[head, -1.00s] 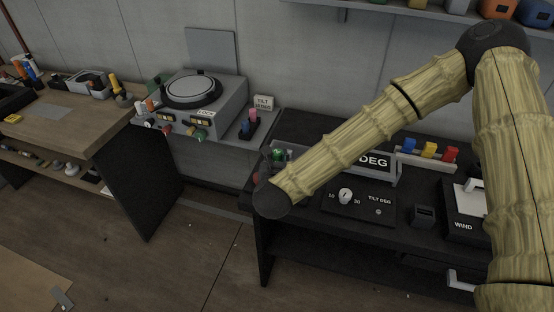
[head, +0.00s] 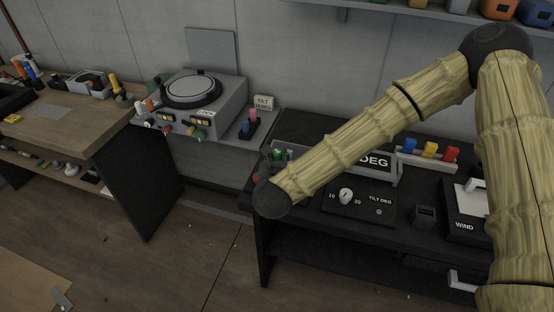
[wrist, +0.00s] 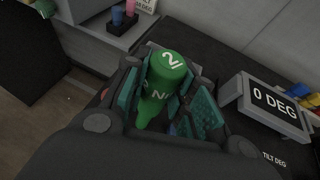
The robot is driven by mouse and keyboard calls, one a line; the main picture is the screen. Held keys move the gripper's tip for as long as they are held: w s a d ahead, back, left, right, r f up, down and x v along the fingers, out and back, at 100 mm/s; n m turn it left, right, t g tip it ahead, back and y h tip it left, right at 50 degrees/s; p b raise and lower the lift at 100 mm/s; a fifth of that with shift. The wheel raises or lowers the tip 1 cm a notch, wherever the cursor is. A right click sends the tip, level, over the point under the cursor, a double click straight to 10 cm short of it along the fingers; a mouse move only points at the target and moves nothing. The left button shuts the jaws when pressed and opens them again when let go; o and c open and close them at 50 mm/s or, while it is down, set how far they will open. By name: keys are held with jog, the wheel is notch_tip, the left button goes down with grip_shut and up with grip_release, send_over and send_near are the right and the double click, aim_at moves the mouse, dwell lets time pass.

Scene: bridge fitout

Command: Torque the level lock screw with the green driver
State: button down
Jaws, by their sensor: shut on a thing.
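The green driver (wrist: 166,75) has a thick handle marked with a white "2" and lettering, and stands roughly upright between the teal finger pads in the wrist view. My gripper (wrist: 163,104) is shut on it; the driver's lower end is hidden. A bit of its green top (head: 277,154) shows behind my wrist in the head view. The grey console (head: 222,118) with a round black-rimmed top (head: 192,88) stands left of my gripper. A LOCK label (head: 204,112) is on its front; the lock screw itself is too small to make out.
A sign reading TILT 10 DEG (head: 263,103) stands by a holder with blue and pink pieces (head: 248,127). A display (wrist: 272,108) reads 0 DEG. A tilt dial panel (head: 358,204) and blue, yellow and red blocks (head: 429,149) lie right. A wooden bench (head: 62,124) is left.

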aim_at(277, 152)
jog(key=shift+s+f+b, duration=0.1)
jog(key=shift+f+b, duration=0.35)
jog(key=shift+b, duration=0.2)
dwell(1.5)
jog(key=shift+r+b, duration=0.15)
jog(key=shift+b, duration=0.3)
dwell(1.8)
jog(key=shift+r, duration=0.1)
jog(key=shift+r+p, duration=1.55)
jog(key=shift+r, duration=1.4)
